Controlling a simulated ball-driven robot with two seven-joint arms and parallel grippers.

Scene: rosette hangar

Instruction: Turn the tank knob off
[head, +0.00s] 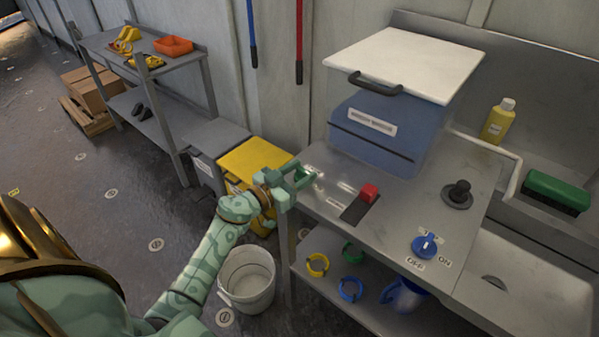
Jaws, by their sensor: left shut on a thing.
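The blue tank knob (425,246) sits on the grey steel counter (392,222) near its front right. White labels beside it read OFF, below and to its left, and ON, below and to its right. A pale mark shows on its top, but I cannot tell clearly which label it points to. My left gripper (304,178) is at the counter's left edge, well left of the knob and apart from it. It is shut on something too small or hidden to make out. My right gripper is not in view.
A red-handled lever (369,193) and a black joystick-like control (458,194) stand on the counter. A blue tank (375,130) with a white lid is behind them. A sink (520,285) lies to the right.

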